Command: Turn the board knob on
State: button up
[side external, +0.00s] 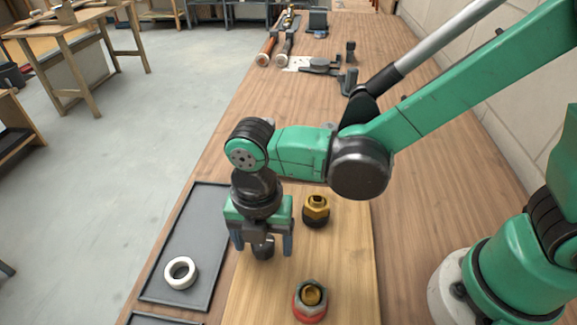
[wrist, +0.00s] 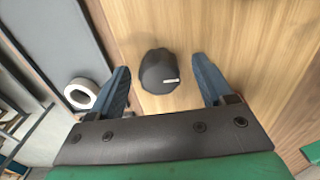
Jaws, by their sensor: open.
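The board knob (wrist: 159,72) is a dark rounded knob with a small pale mark, standing on the light wooden board (wrist: 185,25). In the side view the knob (side external: 263,247) shows below my gripper, partly covered by it. My gripper (side external: 262,250) points down over the board, its two blue fingers apart. In the wrist view my gripper (wrist: 163,88) is open, with one finger on each side of the knob and a gap to each. Whether the fingertips are level with the knob I cannot tell.
A brass fitting (side external: 316,211) and a red-based brass fitting (side external: 311,300) stand on the board right of my gripper. A white ring (side external: 180,272) lies in a dark tray (side external: 158,300) to the left. Tools (side external: 318,66) lie farther back on the bench.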

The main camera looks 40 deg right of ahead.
grip_shut()
jog(key=shift+m, duration=0.4)
jog(key=m, duration=0.3)
jog(key=shift+m, duration=0.3)
jog(key=m, duration=0.4)
jog(key=shift+m, duration=0.3)
jog(key=m, duration=0.4)
jog(key=shift+m, duration=0.3)
jog(key=m, duration=0.4)
jog(key=shift+m, duration=0.3)
